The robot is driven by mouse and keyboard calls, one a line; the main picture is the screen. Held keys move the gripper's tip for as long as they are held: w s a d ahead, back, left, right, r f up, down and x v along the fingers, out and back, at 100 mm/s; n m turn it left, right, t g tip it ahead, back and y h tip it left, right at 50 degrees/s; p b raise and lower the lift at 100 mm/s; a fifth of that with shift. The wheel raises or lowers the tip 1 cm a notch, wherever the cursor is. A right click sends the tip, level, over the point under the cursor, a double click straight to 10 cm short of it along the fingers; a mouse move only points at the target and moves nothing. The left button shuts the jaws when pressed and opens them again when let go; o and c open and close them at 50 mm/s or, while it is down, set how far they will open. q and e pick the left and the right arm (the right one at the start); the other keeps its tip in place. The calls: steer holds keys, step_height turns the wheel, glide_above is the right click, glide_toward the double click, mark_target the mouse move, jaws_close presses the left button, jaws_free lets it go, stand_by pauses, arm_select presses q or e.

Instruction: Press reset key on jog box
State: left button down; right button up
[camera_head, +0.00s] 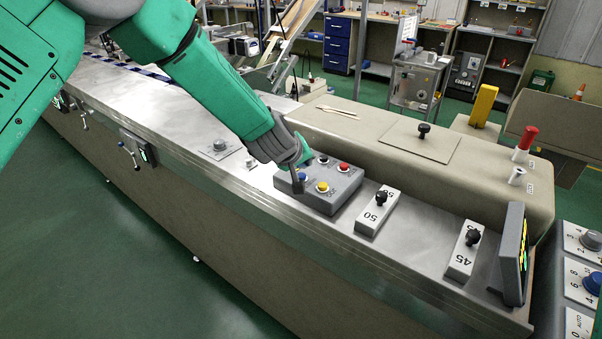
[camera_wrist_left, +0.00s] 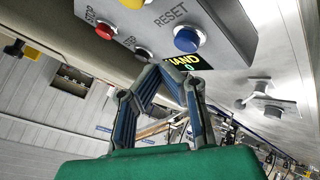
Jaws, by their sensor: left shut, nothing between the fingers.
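The jog box (camera_head: 318,203) is a grey box with blue, yellow, red and black buttons, standing on the metal machine top. In the left wrist view the blue button (camera_wrist_left: 186,40) is labelled RESET, with a red STOP button (camera_wrist_left: 104,30) and a dark button (camera_wrist_left: 143,54) nearby. My left gripper (camera_head: 297,185) is shut and empty, its fingertips pointing down beside the blue button. Its fingers (camera_wrist_left: 168,72) appear just short of the blue button in the wrist view; I cannot tell whether they touch. My right gripper is out of view.
Two white plates with black knobs (camera_head: 376,212) (camera_head: 461,252) lie right of the box, then a small upright display (camera_head: 514,255). A beige raised housing (camera_head: 350,125) runs behind the box. A small knob plate (camera_head: 218,148) lies to the left.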

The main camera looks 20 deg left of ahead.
mark_target(302, 175)
arm_select(q)
steer(key=r+p, duration=0.2)
steer(key=r, duration=0.1)
steer(key=shift+d+r, duration=0.2)
steer(key=shift+d, duration=0.15)
steer(key=shift+a+r+p, duration=0.1)
steer(key=shift+r+p, duration=0.25)
steer(key=shift+p, duration=0.15)
steer(key=shift+a+r, duration=0.2)
steer(key=shift+a, duration=0.2)
steer(key=shift+a+f, duration=0.15)
steer(key=shift+a, duration=0.05)
steer(key=shift+d, duration=0.6)
steer(key=shift+s+a, duration=0.1)
